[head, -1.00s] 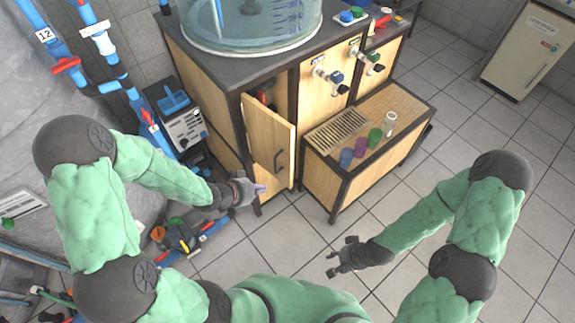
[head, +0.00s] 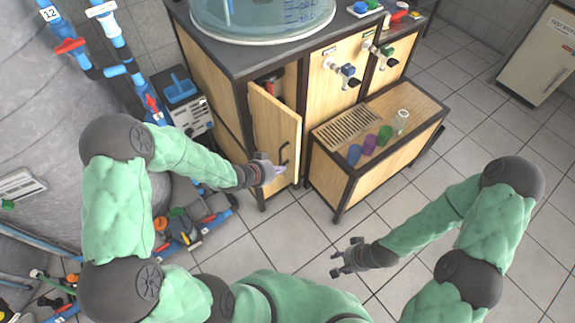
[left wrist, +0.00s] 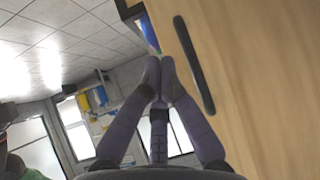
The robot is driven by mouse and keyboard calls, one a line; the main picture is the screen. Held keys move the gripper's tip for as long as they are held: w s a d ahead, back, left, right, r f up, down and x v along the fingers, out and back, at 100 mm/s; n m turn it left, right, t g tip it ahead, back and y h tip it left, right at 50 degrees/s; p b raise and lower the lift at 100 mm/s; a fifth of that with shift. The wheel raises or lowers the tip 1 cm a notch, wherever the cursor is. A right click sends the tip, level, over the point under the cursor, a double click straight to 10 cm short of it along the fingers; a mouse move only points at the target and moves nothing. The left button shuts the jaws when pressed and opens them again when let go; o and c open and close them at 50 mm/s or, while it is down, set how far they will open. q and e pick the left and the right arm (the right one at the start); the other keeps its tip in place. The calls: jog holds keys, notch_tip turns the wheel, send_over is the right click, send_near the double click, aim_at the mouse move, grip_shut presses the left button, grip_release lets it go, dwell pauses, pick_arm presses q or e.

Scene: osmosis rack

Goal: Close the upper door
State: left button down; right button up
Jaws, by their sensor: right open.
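The wooden cabinet door (head: 273,128) stands ajar under the tank in the head view, with a dark gap above it. Its dark bar handle (head: 284,153) is on the outer face, and also shows in the left wrist view (left wrist: 194,62). My left gripper (head: 284,170) is at the lower part of the door, just below the handle. In the left wrist view its fingertips (left wrist: 159,66) are together with nothing between them, beside the door face (left wrist: 250,80). I cannot tell if they touch it. My right gripper (head: 341,261) is open and empty over the floor.
A low wooden bench (head: 385,165) with a slatted grille and several coloured cups stands right of the door. A glass tank (head: 262,18) sits on the cabinet top. Blue pipes and valves (head: 190,228) lie at left.

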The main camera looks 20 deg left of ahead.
aim_at(294, 161)
pick_arm(q)
jog(key=shift+w+d+b, duration=0.2)
jog(key=shift+w+d, duration=0.3)
jog(key=shift+w, duration=0.4)
jog(key=shift+w+d+b, duration=0.2)
jog(key=shift+w+d, duration=0.3)
jog(key=shift+w, duration=0.4)
jog(key=shift+w, duration=0.1)
